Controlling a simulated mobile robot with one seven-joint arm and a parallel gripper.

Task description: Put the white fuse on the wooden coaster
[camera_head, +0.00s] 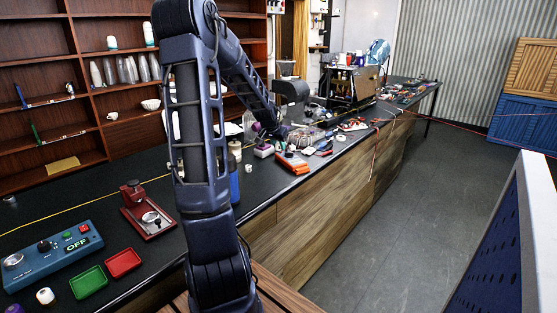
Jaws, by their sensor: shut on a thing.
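My arm rises in front of the counter and reaches down toward its middle. My gripper (277,132) is small and dark at the far end of the arm, low over the clutter. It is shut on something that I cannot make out. A small white cylinder (45,296) stands at the near left of the counter. Another small white piece (248,168) stands mid-counter, below and left of my gripper. I cannot tell whether either is the white fuse. I cannot pick out the wooden coaster.
Near left are a blue control box (50,253), a green tray (88,282), a red tray (123,262) and a dark red device (147,212). An orange device (292,162) and a purple block (263,150) lie near my gripper. The floor (400,220) at right is clear.

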